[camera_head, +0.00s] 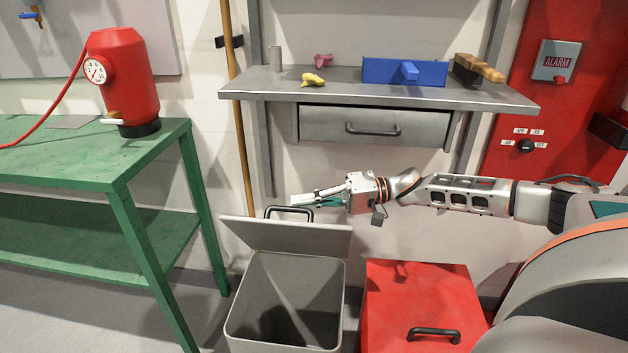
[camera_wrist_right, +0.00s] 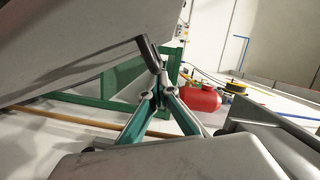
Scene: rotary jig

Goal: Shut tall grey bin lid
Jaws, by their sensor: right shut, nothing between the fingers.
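The tall grey bin (camera_head: 237,328) stands on the floor at the lower middle of the head view. Its lid (camera_head: 285,236) is open, raised at the bin's back edge, and the inside shows. A dark handle (camera_head: 289,208) sticks up behind the lid's upper edge. My right gripper (camera_head: 294,200) is shut and empty, just above the lid beside the handle. In the right wrist view the lid is the big grey panel (camera_wrist_right: 70,45), and the handle (camera_wrist_right: 148,52) is close to my right fingertips (camera_wrist_right: 157,75). I cannot tell whether they touch. My left gripper is not in view.
A red bin (camera_head: 415,295) with its lid down stands right of the grey bin. A green table (camera_head: 95,165) with a red tank (camera_head: 124,80) is on the left. A grey shelf (camera_head: 350,95) with a drawer (camera_head: 372,126) is behind my right arm.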

